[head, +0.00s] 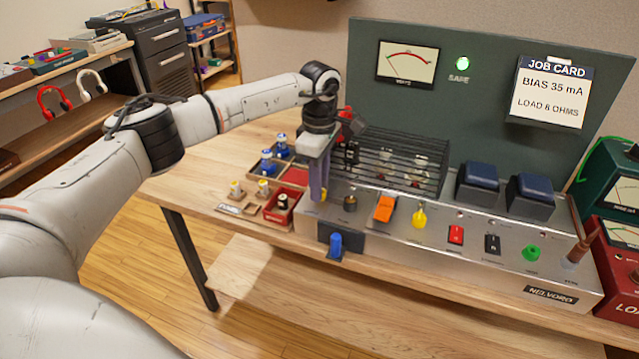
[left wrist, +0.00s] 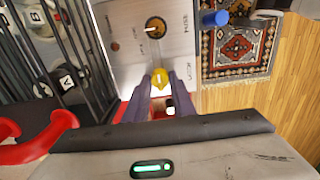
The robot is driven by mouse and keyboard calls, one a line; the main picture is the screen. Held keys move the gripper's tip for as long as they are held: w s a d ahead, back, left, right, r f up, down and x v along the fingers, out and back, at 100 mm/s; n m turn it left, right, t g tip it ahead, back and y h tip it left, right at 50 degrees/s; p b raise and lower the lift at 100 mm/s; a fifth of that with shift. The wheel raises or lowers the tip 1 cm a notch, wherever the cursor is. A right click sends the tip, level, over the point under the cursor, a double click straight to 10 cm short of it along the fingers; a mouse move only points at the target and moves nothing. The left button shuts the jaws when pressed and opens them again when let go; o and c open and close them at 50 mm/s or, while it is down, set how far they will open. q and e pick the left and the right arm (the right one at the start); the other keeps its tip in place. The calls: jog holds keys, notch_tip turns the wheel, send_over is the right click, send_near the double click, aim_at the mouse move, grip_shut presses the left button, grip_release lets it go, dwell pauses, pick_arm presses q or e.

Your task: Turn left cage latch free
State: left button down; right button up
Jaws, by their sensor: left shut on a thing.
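The left cage latch is a small yellow piece (left wrist: 160,78) on the left end of the amp's metal front; only a bit of it (head: 323,195) shows in the head view. My left gripper (head: 318,190) points down at it from above. In the left wrist view the gripper's two fingers (left wrist: 160,92) are closed around the latch. The black wire cage (head: 395,160) is down over the amp, with tubes inside. A second yellow latch or knob (head: 419,217) stands further right on the panel. My right gripper is in neither view.
A red handle (left wrist: 45,135) lies beside the cage. A parts tray (head: 283,205) stands left of the amp.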

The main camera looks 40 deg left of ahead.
pick_arm(q)
jog(key=shift+r, duration=0.1)
jog(key=c, duration=1.5)
grip_release()
jog(key=shift+r, duration=0.1)
notch_tip(320, 180, up, 10)
jog(key=shift+r, duration=0.1)
jog(key=shift+d, duration=0.1)
